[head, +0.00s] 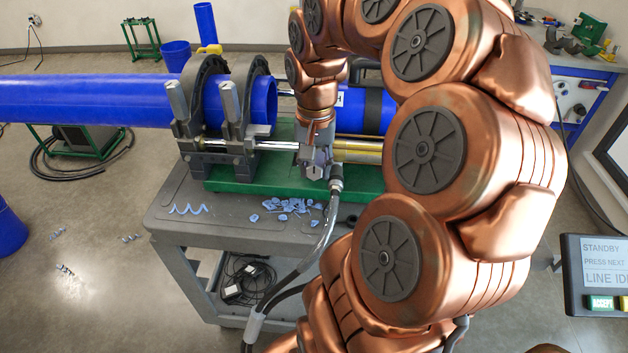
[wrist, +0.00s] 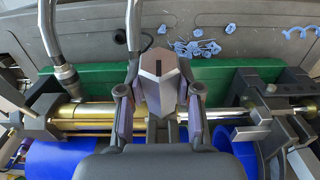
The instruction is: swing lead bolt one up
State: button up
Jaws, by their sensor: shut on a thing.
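My gripper (head: 316,152) is low over the machine, in front of the rails. In the wrist view my gripper (wrist: 160,88) is shut, its fingers on both sides of a grey faceted piece (wrist: 158,72). I take this for lead bolt one; its shank and pivot are hidden by the fingers and wrist. In the head view two other clamp bolts with silver cylindrical ends, the left one (head: 177,100) and the right one (head: 230,101), stand nearly upright at the left clamps (head: 210,85). My arm hides much of the clamps at right.
A blue pipe (head: 85,99) runs through the left clamps; another blue pipe (head: 352,117) lies behind my gripper. A hose (head: 326,225) rises close in front of it. Blue shavings (head: 290,206) lie on the grey cart (head: 225,228). A screen panel (head: 595,272) stands at right.

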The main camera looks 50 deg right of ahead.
jog(key=shift+w+d+r, duration=0.1)
jog(key=shift+d+r, duration=0.05)
jog(key=shift+r, duration=0.25)
jog(key=shift+w+d+r, duration=0.15)
jog(key=shift+d+r, duration=0.1)
jog(key=shift+r, duration=0.3)
jog(key=shift+w+d+r, duration=0.15)
jog(key=shift+d+r, duration=0.05)
jog(key=shift+r, duration=0.35)
jog(key=shift+p, duration=0.3)
jog(key=shift+w+d+r, duration=0.25)
jog(key=shift+d+r, duration=0.1)
jog(key=shift+r, duration=0.15)
jog(key=shift+w+d+r, duration=0.25)
jog(key=shift+d+r, duration=0.05)
jog(key=shift+r, duration=0.15)
jog(key=shift+d+r, duration=0.1)
